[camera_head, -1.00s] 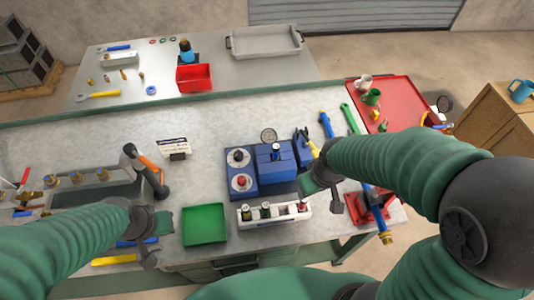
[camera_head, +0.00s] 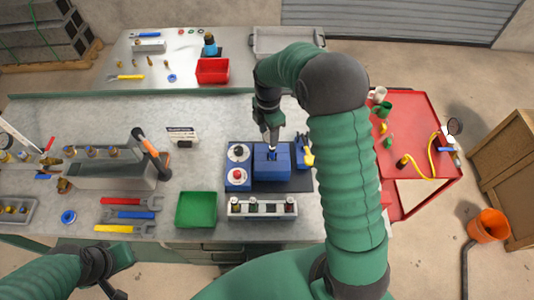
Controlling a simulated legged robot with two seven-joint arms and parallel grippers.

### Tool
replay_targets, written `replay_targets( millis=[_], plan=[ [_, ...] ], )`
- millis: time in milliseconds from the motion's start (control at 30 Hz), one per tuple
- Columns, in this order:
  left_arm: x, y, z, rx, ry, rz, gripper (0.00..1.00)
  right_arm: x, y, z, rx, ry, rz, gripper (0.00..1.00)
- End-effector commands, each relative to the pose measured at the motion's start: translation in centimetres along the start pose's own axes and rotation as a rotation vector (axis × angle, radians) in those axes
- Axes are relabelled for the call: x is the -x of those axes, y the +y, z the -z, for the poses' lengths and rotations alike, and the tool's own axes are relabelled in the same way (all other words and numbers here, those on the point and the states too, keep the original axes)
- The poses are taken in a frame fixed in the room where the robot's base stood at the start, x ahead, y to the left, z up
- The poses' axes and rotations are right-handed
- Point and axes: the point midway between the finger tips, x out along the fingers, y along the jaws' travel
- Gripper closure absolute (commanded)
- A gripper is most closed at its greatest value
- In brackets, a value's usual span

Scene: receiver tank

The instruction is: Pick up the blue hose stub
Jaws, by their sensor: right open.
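A blue box-shaped unit (camera_head: 281,168) stands on the bench's dark mat near the middle of the view. A small dark and blue upright stub (camera_head: 272,153) shows on its top, partly hidden by my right gripper; I take it to be the blue hose stub. My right gripper (camera_head: 271,143) points down, open, right at the stub. I cannot tell whether the fingers touch it. My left gripper (camera_head: 113,286) is at the lower left, off the bench front and away from the stub; its fingers are too unclear to read.
A panel with white dials (camera_head: 238,178) stands left of the unit. A white rack (camera_head: 262,207) and a green tray (camera_head: 196,210) are in front. A yellow-handled blue tool (camera_head: 307,155) is close on the right. A red cart (camera_head: 420,120) stands beyond my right arm.

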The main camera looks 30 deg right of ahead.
Motion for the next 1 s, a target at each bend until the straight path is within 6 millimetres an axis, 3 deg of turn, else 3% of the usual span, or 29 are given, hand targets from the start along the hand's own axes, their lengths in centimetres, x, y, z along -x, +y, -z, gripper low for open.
replay_targets(
  millis=[200,400,600,867,1000],
  plan=[
    [1.1,0.0,0.3,0.0,0.0,0.0,1.0,-5.0,-0.2,-0.6,-0.003,0.005,0.002,0.52],
    [2.0,0.0,0.5,0.0,0.0,0.0,1.0,-7.1,-0.3,-0.7,-0.004,0.003,0.002,0.52],
    [3.4,0.0,0.8,0.0,0.0,0.0,1.0,-10.7,-0.2,-0.6,-0.004,0.002,0.001,0.52],
    [3.3,0.0,0.8,0.0,0.0,0.0,1.0,-11.4,-0.2,-0.7,-0.004,0.001,-0.003,0.52],
    [3.3,0.0,0.8,0.0,0.0,0.0,1.0,-11.5,-0.2,-0.8,-0.004,0.003,-0.003,0.69]
  ],
)
